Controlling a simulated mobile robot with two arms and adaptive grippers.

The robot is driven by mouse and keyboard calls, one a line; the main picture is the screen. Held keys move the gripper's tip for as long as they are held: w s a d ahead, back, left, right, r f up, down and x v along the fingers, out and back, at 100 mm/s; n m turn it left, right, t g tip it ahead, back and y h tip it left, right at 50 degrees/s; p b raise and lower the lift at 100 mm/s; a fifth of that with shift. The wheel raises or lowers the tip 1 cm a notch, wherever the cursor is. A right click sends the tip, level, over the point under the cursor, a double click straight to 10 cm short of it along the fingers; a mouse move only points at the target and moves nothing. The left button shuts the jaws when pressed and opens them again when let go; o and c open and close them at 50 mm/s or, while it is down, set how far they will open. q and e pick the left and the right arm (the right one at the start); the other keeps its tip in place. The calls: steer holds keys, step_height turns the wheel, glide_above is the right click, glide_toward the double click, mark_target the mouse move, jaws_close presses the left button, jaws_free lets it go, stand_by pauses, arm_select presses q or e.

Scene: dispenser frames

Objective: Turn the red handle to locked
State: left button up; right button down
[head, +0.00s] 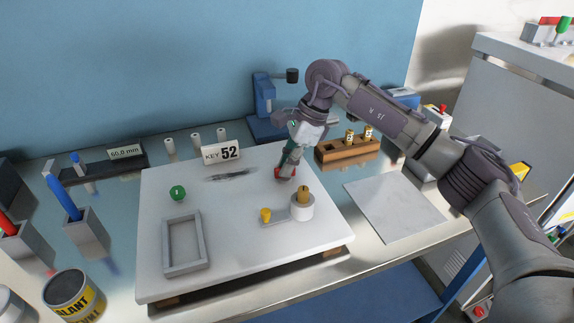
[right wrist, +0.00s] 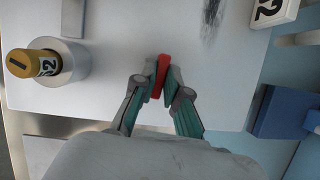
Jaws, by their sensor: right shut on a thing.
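The red handle (head: 279,172) is on the white board (head: 225,235), near its back right. My right gripper (head: 286,173) reaches down onto it and hides most of it. In the right wrist view the handle (right wrist: 164,68) shows as a narrow red bar between the fingertips of the gripper (right wrist: 160,82), which is shut on it. The bar lies nearly along the picture's vertical, slightly tilted. I cannot make out any lock marking near it. My left gripper is not in view.
A brass cylinder (head: 304,193) stands in a white collar near the handle, beside a yellow knob (head: 265,214). A green knob (head: 177,191), a grey frame (head: 167,243) and a "KEY 52" sign (head: 221,154) are further left. A wooden rack (head: 348,152) stands behind right.

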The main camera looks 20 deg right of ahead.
steer(key=shift+n, duration=0.3)
steer(key=c, duration=1.2)
jaws_free()
steer(key=v, duration=1.2)
steer(key=shift+w, duration=0.15)
